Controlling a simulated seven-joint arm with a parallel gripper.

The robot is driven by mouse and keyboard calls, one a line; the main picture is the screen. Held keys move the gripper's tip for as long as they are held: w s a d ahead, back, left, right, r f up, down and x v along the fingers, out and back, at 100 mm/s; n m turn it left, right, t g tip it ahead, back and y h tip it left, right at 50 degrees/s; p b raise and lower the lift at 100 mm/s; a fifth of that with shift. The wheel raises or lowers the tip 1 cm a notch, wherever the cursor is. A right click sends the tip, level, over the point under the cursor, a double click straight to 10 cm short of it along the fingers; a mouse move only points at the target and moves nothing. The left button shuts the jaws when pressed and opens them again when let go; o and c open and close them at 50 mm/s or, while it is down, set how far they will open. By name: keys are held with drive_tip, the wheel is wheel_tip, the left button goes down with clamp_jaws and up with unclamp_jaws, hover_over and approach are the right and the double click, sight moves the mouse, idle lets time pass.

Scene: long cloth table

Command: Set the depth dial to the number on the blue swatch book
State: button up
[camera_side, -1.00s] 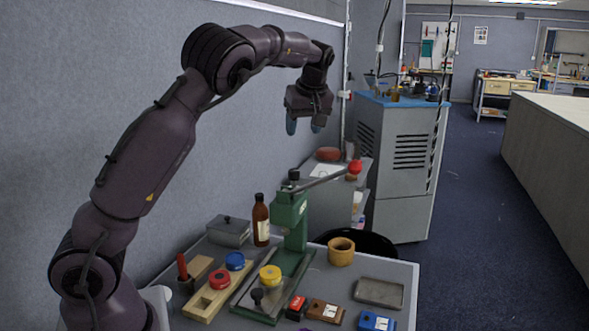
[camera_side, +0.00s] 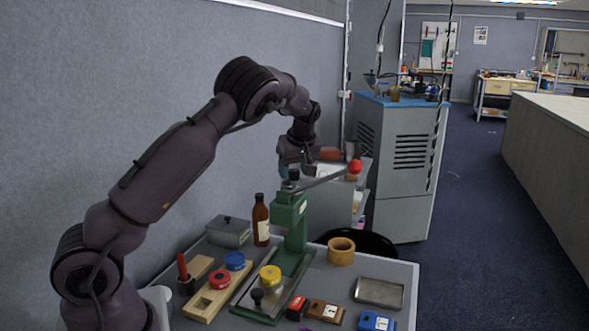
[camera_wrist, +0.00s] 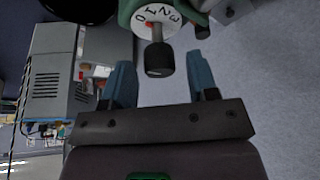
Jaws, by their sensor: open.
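The depth dial (camera_wrist: 172,14) is a white disc on the green press (camera_side: 290,215). Digits 0 to 3 show on its visible part, with a red mark near the 1 and 0; its exact setting is unclear. A dark knob (camera_wrist: 160,60) stands out from the dial. My gripper (camera_wrist: 162,77) is open and empty, its blue fingers either side of the knob's end without visible contact. In the side view my gripper (camera_side: 297,173) is over the press top. The blue swatch book (camera_side: 377,321) lies at the table's front right; its white label is too small to read.
A red-balled lever (camera_side: 354,167) sticks out right of the press top. A brown bottle (camera_side: 261,220), grey box (camera_side: 228,232), wooden cup (camera_side: 341,251) and metal tray (camera_side: 379,293) surround the press.

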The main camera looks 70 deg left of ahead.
drive_tip(key=shift+f, duration=0.1)
drive_tip(key=c, duration=0.9)
drive_tip(key=shift+m, duration=0.3)
drive_tip(key=m+t, duration=0.1)
drive_tip(key=m, duration=0.2)
drive_tip(key=shift+s+t, duration=0.1)
drive_tip(key=shift+t, duration=0.2)
drive_tip(key=shift+a+m+t+h, duration=0.1)
drive_tip(key=shift+m+t+h, duration=0.45)
drive_tip(key=shift+m, duration=1.55)
drive_tip(key=o, duration=0.9)
